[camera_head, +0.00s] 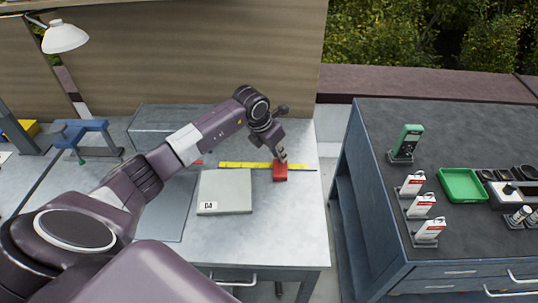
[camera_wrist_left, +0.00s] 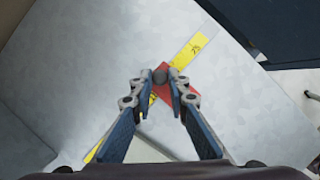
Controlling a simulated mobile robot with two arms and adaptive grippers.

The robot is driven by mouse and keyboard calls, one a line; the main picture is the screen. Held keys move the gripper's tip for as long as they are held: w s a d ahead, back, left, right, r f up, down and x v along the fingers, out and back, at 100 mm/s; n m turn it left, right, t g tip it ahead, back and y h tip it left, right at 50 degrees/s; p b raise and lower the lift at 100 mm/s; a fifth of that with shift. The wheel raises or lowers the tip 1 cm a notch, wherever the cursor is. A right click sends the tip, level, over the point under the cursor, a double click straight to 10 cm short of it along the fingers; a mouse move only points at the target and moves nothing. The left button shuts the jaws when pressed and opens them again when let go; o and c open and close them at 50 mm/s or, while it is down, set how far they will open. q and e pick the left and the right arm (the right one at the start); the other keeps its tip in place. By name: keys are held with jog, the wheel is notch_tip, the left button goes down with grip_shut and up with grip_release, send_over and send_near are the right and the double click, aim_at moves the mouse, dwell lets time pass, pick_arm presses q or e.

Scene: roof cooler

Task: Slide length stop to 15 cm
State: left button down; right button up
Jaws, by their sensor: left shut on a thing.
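The length stop is a red block (camera_head: 280,172) on a yellow ruler strip (camera_head: 238,164) at the back right of the light metal bench. My left gripper (camera_head: 281,156) reaches down onto the stop from above. In the left wrist view the gripper (camera_wrist_left: 160,88) is shut on the grey knob (camera_wrist_left: 160,76) of the red stop (camera_wrist_left: 165,89). The yellow ruler (camera_wrist_left: 193,50) runs diagonally under the stop, and its scale marks are too small to read surely. My right gripper is not in view.
A grey box marked 04 (camera_head: 224,192) lies on the bench in front of the ruler. A blue clamp-like tool (camera_head: 85,135) stands at the left. A gap separates the bench from a dark cabinet (camera_head: 450,235) carrying a green tray (camera_head: 462,184) and several small items.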

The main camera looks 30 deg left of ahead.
pick_arm(q)
jog(key=shift+s+a, duration=0.1)
jog(key=shift+a, duration=0.05)
jog(key=c, duration=1.8)
grip_release()
jog(key=shift+s+a, duration=0.15)
jog(key=shift+a, duration=0.05)
jog(key=shift+c, duration=0.2)
jog(key=shift+d, duration=0.1)
jog(key=shift+r, duration=0.3)
jog(key=v, duration=1.1)
jog(key=shift+r, duration=0.2)
jog(key=shift+s, duration=0.15)
